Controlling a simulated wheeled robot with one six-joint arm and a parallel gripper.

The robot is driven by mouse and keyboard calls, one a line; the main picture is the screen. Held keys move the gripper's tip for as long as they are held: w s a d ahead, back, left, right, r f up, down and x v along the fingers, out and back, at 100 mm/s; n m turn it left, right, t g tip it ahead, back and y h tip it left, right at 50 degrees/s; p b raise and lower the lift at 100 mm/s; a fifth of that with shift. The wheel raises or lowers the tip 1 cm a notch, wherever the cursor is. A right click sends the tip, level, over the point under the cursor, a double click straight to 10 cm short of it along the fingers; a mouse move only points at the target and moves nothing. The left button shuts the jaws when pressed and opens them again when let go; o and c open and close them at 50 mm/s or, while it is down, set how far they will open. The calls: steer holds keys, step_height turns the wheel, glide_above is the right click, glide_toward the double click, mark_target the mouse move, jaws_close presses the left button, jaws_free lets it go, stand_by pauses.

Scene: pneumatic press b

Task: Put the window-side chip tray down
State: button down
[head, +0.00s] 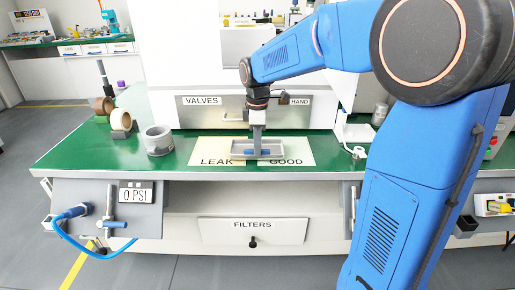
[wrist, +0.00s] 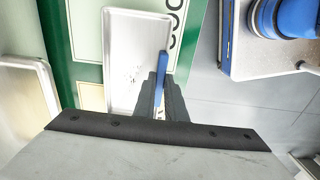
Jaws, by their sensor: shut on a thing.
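A shallow grey metal tray (head: 238,148) is at the middle of the LEAK / GOOD mat (head: 298,147), across the line between its two halves. In the wrist view the tray (wrist: 125,45) shows small dark chips on its floor and a blue grip (wrist: 163,63) along one side. My gripper (head: 257,150) points down at the tray. In the wrist view my gripper (wrist: 160,82) has its dark fingers closed on the blue grip. I cannot tell whether the tray's underside touches the mat or hangs just above it.
The green bench (head: 80,152) has tape rolls and a grey ring (head: 157,139) at left. A VALVES drawer (head: 205,108) stands behind the mat. A white stand (head: 354,132) is at right.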

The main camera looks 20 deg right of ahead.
steer(key=shift+f, duration=0.25)
steer(key=shift+f, duration=0.15)
steer(key=c, duration=1.8)
jaws_free()
step_height(320, 180, up, 12)
steer(key=s+d+f+m+t, duration=0.15)
steer(key=s+m, duration=0.25)
steer(key=s, duration=0.4)
steer(key=s+d+m+t, duration=0.1)
steer(key=s+d+m, duration=0.2)
steer(key=s, duration=0.5)
steer(key=s+f+m, duration=0.2)
steer(key=s+f, duration=0.1)
steer(key=s, duration=0.1)
steer(key=s+d+f+m+t, duration=0.1)
steer(key=s+f+m, duration=0.2)
steer(key=s, duration=0.2)
steer(key=s+f+m+t, duration=0.1)
steer(key=s+f+m, duration=0.1)
steer(key=s, duration=0.3)
steer(key=shift+s+d+f, duration=0.1)
steer(key=shift+d+f, duration=0.2)
steer(key=shift+f, duration=0.6)
